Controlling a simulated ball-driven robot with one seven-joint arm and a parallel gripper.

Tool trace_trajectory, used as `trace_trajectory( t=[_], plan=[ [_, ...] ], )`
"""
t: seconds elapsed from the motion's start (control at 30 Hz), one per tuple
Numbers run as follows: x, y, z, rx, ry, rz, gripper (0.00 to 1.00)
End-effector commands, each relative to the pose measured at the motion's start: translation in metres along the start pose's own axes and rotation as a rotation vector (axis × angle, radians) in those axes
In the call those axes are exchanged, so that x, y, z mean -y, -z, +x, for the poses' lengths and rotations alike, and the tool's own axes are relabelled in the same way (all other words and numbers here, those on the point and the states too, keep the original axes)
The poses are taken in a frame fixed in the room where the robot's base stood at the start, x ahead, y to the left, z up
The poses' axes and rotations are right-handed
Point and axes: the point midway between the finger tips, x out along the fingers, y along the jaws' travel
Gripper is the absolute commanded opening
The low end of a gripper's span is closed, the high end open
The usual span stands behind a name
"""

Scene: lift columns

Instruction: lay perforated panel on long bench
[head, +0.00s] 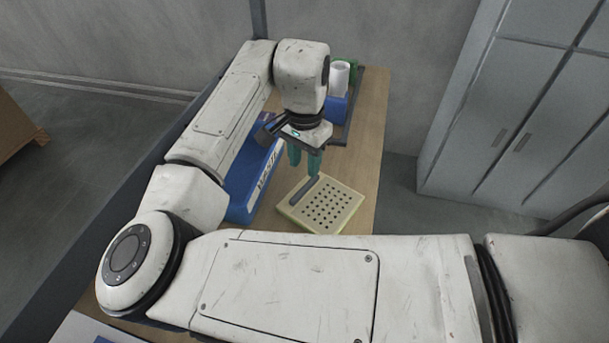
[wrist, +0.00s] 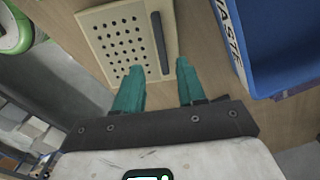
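The perforated panel (head: 335,209) is a cream, flat square block with rows of dark holes and a grey bar handle (head: 304,189) along one side. It lies flat on a wooden-topped bench (head: 369,150), and it also shows at the top of the wrist view (wrist: 112,22). My gripper (head: 304,166) has teal fingers pointing down near the panel's handle side. In the wrist view the fingertips (wrist: 157,70) are apart with nothing between them, and the handle (wrist: 160,42) lies just beyond the gap. I cannot tell how high the fingers are above the panel.
A blue bin (head: 240,202) lettered WASTE stands close left of the panel. A white cylinder (head: 339,78), a green object (head: 352,70) and a blue box (head: 337,108) stand at the bench's far end. Grey cabinets (head: 520,110) stand right, across open floor.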

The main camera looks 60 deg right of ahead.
Motion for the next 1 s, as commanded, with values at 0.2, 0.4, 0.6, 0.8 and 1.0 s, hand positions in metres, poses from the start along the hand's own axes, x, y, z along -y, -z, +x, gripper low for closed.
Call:
trace_trajectory(
  t=[0.2,0.4,0.6,0.8,1.0],
  plan=[
    [0.000,0.001,-0.033,0.000,0.000,0.002,0.40],
    [0.000,0.000,-0.043,0.001,0.000,0.001,0.40],
    [0.000,0.000,-0.044,0.001,0.000,0.001,0.40],
    [0.000,0.000,-0.044,0.001,0.000,0.001,0.40],
    [-0.004,0.011,-0.043,-0.039,0.005,-0.002,0.40]
  ],
)
